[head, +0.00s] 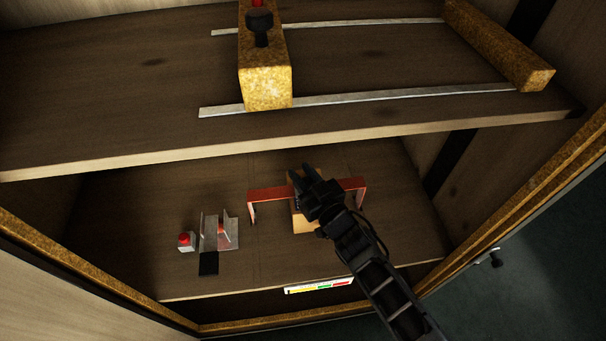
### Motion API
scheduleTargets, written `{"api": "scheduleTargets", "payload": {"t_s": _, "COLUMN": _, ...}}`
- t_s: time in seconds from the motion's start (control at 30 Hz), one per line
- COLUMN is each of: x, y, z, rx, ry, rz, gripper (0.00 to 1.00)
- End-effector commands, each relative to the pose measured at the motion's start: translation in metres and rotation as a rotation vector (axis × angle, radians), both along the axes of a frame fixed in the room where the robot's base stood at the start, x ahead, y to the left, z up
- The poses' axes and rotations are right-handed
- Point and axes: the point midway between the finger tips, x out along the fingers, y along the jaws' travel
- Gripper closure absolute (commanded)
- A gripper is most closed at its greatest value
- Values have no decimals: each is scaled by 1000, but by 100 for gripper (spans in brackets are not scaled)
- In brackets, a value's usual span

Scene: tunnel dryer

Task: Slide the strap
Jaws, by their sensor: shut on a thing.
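A red strap (265,194) stands like a low bridge on the lower shelf, with a bent-down leg at each end. The fingers hide the exact contact. The strap shows on both sides of my gripper, and its right leg (361,197) is visible.
The upper shelf (150,110) overhangs, carrying two metal rails and yellow-brown blocks (266,88). A coloured label (318,286) marks the front edge.

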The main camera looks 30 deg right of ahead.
Motion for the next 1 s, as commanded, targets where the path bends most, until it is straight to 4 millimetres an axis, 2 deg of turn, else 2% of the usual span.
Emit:
{"api": "scheduleTargets", "payload": {"t_s": 0.27, "x": 0, "y": 1, "z": 16, "rx": 0, "ry": -1, "rz": 1, "gripper": 100}}
{"api": "scheduleTargets", "payload": {"t_s": 0.47, "x": 0, "y": 0, "z": 51, "rx": 0, "ry": -2, "rz": 1, "gripper": 100}}
{"api": "scheduleTargets", "payload": {"t_s": 0.8, "x": 0, "y": 1, "z": 119, "rx": 0, "ry": -2, "rz": 2, "gripper": 100}}
{"api": "scheduleTargets", "payload": {"t_s": 1.0, "x": 0, "y": 1, "z": 148, "rx": 0, "ry": -3, "rz": 2, "gripper": 100}}
